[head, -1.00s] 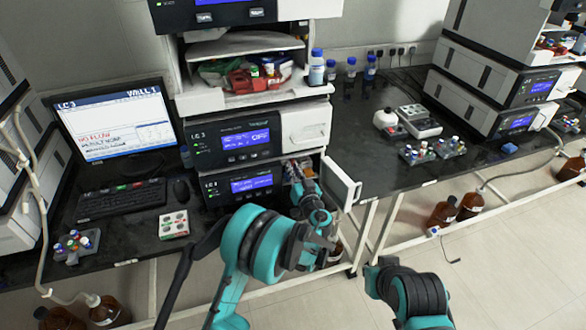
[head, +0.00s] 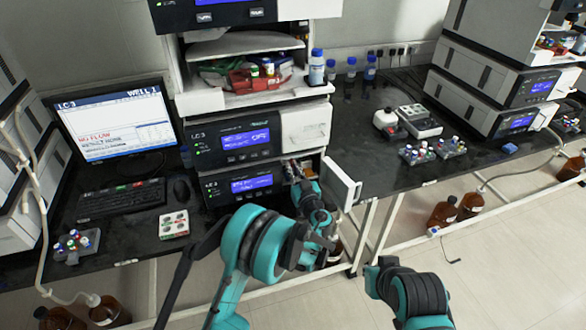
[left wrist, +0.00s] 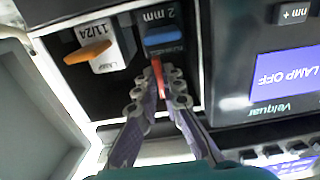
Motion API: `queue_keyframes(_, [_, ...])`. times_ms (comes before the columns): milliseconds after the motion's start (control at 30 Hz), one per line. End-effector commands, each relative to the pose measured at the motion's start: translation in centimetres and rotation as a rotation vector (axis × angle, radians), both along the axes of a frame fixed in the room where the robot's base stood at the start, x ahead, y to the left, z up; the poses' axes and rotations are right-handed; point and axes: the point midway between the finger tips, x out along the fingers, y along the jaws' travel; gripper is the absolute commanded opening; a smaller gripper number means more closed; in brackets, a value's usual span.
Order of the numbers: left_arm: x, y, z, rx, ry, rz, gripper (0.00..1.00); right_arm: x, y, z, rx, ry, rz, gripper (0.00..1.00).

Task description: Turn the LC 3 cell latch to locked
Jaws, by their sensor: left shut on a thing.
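The LC 3 lower module (head: 237,186) has its small bay at the right end open, with the white door (head: 342,184) swung out. My left gripper (head: 305,186) reaches into this bay. In the left wrist view, my left gripper (left wrist: 167,84) is shut on a narrow red lever (left wrist: 158,80), which I take for the cell latch. The fingers hide part of the lever, and I cannot read a locked mark. My right arm shows at lower right; its gripper is out of view.
An orange-tabbed lamp part (left wrist: 90,52) sits beside the cell in the bay. The display (left wrist: 285,70) reads LAMP OFF. The open door stands close to my left wrist. A monitor (head: 115,125) and keyboard (head: 122,199) are at left.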

Motion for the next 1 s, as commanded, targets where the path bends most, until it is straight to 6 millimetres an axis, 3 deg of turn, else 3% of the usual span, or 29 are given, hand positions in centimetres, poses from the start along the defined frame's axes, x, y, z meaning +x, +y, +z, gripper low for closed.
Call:
queue_keyframes(33, [-0.1,0.0,-0.2,-0.005,0.003,0.0,0.0,0.0,0.0,0.0,0.0,0.0,0.0,0.0])
queue_keyframes(133, [-0.1,0.0,-0.2,-0.004,0.002,0.0,0.28,0.0,0.0,0.0,0.0,0.0,0.0,0.0])
queue_keyframes(433, [-0.1,0.0,-0.1,-0.001,0.001,0.0,0.28,0.0,0.0,0.0,0.0,0.0,0.0,0.0])
queue_keyframes(567, [-1.0,-0.4,0.0,-0.001,0.001,-0.001,0.28,0.0,0.0,0.0,0.0,0.0,0.0,0.0])
queue_keyframes(1000, [-9.4,-3.1,-0.1,-0.002,0.002,-0.002,0.28,0.0,0.0,0.0,0.0,0.0,0.0,0.0])
